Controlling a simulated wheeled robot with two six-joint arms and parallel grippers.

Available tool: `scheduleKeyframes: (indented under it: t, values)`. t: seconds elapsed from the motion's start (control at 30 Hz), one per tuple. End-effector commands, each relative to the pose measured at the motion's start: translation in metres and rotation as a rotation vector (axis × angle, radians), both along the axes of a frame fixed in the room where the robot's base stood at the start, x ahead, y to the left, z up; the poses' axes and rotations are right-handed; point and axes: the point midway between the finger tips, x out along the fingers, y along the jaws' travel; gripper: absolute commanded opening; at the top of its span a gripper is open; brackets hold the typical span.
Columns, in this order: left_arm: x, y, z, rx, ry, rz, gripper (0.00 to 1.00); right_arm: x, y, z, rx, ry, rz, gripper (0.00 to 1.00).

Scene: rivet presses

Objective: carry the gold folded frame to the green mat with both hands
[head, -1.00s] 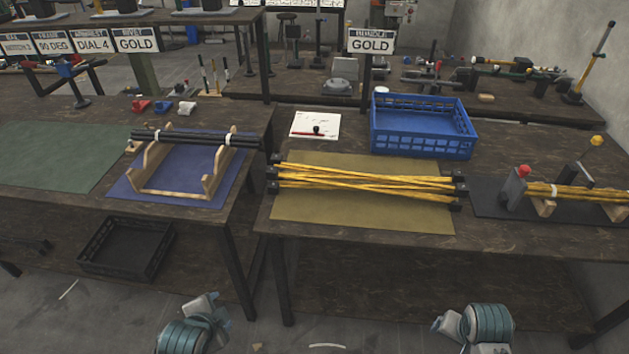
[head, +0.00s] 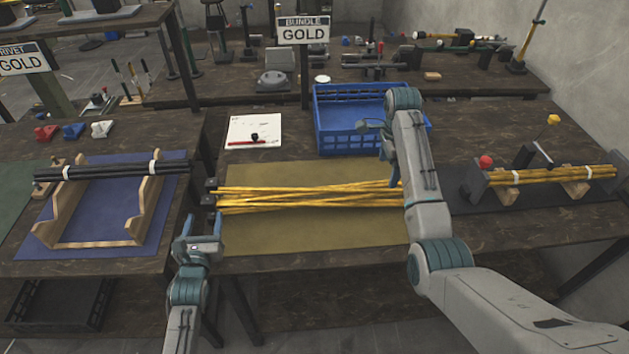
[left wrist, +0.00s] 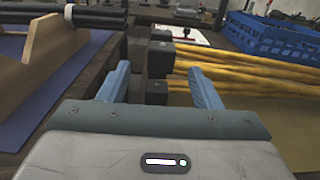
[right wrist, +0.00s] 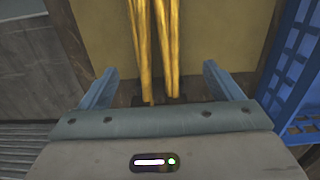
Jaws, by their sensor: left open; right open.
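The gold folded frame (head: 310,197), a bundle of long gold bars with black end blocks, lies flat on an olive mat (head: 300,238). My left gripper (head: 203,226) is open just in front of its left end. In the left wrist view, black end blocks (left wrist: 160,58) show between the spread fingers, untouched. My right gripper (right wrist: 160,75) is open over the frame's right end. In the right wrist view, gold bars (right wrist: 143,45) run between its fingers. In the head view my right arm hides that end. The green mat (head: 12,212) shows only partly at the far left.
A blue crate (head: 345,142) stands behind the olive mat, close to my right arm. A wooden cradle holding black rods (head: 110,172) stands on a blue mat (head: 120,218) to the left. A gap separates the two tables. A fixture with gold rods (head: 560,174) stands at the right.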

Motion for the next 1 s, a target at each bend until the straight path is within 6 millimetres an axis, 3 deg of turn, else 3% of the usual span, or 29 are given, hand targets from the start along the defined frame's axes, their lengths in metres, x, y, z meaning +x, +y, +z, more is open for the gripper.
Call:
scheduleKeyframes:
  t: [0.47,1.0]
  values:
    - [0.008,-0.001,0.001,0.024,-0.009,-0.001,0.58,0.002,0.001,-0.004,0.001,0.004,-0.01,0.86]
    - [0.094,-0.001,0.0,0.023,-0.008,-0.004,0.58,0.0,0.001,-0.09,0.001,0.004,-0.009,0.86]
